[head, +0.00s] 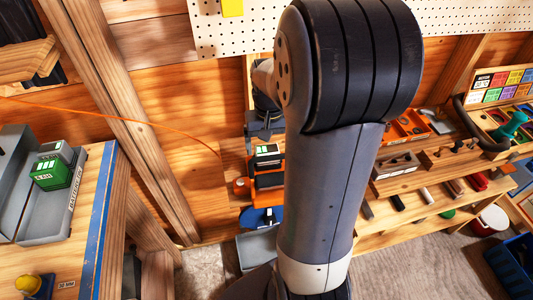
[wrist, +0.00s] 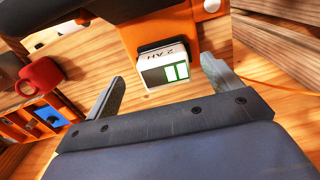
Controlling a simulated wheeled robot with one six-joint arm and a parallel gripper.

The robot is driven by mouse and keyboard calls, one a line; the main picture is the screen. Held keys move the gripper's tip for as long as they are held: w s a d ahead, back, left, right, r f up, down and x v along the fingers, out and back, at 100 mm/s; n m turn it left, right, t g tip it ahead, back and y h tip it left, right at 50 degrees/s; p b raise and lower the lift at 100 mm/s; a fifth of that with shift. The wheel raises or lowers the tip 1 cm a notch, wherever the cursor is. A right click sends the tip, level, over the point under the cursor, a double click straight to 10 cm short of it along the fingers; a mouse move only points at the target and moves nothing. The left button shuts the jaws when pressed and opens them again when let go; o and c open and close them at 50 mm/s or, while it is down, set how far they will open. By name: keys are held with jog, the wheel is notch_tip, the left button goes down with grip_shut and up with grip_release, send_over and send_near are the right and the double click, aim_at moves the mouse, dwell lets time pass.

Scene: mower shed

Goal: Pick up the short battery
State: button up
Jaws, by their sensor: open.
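A short white-and-dark battery marked 2 AH (wrist: 163,62), with a green-and-white patch, sits against an orange unit (wrist: 190,22) in the wrist view. It also shows in the head view (head: 267,150), on the orange and black unit beyond my arm. My gripper (wrist: 162,72) is open, one finger to each side of the battery in the picture. I cannot tell whether the fingers reach alongside it; no contact shows. In the head view my gripper (head: 264,132) is mostly hidden by my arm, just above the battery.
A red mug-like object (wrist: 42,75) is left of my gripper. Tool shelves stand at right. A wooden beam (wrist: 275,70) runs close on the wrist view's right.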

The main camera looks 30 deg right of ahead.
aim_at(267, 150)
jog(key=shift+w+f, duration=0.2)
jog(key=shift+f, duration=0.9)
jog(key=shift+w+f, duration=0.2)
jog(key=shift+f, duration=0.9)
jog(key=shift+c, duration=0.5)
jog(key=c, duration=1.1)
